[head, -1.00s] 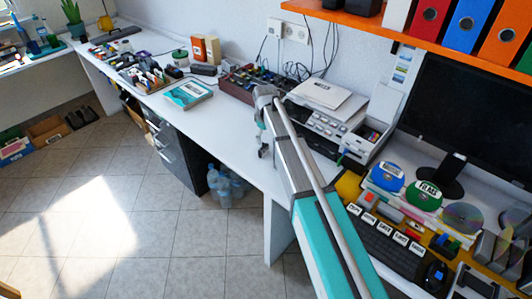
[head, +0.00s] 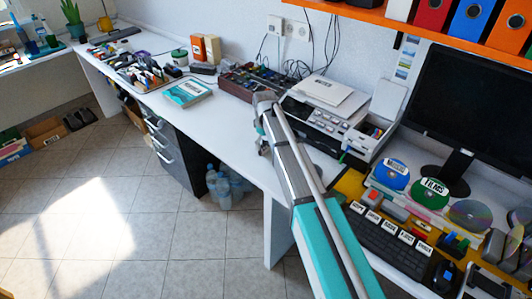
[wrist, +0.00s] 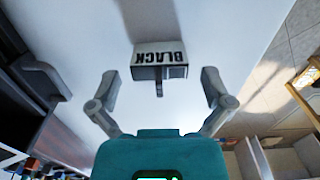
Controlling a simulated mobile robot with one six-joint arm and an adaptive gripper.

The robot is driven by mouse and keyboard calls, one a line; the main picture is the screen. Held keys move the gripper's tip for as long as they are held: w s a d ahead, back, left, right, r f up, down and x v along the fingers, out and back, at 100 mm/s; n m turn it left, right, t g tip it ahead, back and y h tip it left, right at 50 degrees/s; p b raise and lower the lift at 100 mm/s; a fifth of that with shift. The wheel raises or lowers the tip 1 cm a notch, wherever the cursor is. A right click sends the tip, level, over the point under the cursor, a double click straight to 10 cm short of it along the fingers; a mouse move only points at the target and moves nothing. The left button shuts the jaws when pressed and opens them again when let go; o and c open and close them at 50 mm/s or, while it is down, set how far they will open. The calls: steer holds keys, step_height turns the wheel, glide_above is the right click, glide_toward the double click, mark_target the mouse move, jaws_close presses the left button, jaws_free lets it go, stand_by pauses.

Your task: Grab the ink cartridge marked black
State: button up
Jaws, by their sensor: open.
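The ink cartridge (wrist: 160,58) is a small block with a white label reading BLACK, upside down in the wrist view. It sits on the white desk (wrist: 215,30). My gripper (wrist: 138,84) is open, with one finger to each side of the cartridge and a gap on both sides. The cartridge is a little ahead of the fingertips, and nothing is held. In the head view my gripper (head: 262,145) is low over the desk's front edge, left of the printer. I cannot make out the cartridge there; my arm may hide it.
The printer (head: 318,118) stands close to the right of my gripper. A dark red box of small items (head: 254,82) and a teal book (head: 189,93) are on the desk beyond. The keyboard (head: 392,245) and discs lie at right. The desk left of the gripper is clear.

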steer(key=shift+f, duration=0.45)
stand_by(0.3)
steer(key=c, duration=0.8)
steer(key=shift+r, duration=0.25)
steer(key=shift+c, duration=0.2)
step_height(320, 180, up, 2)
steer(key=shift+r+p, duration=0.1)
steer(key=shift+p, duration=1)
steer(key=s+d+r+p, duration=0.2)
steer(key=s+r+p, duration=0.8)
steer(key=s, duration=0.4)
steer(key=shift+r, duration=0.2)
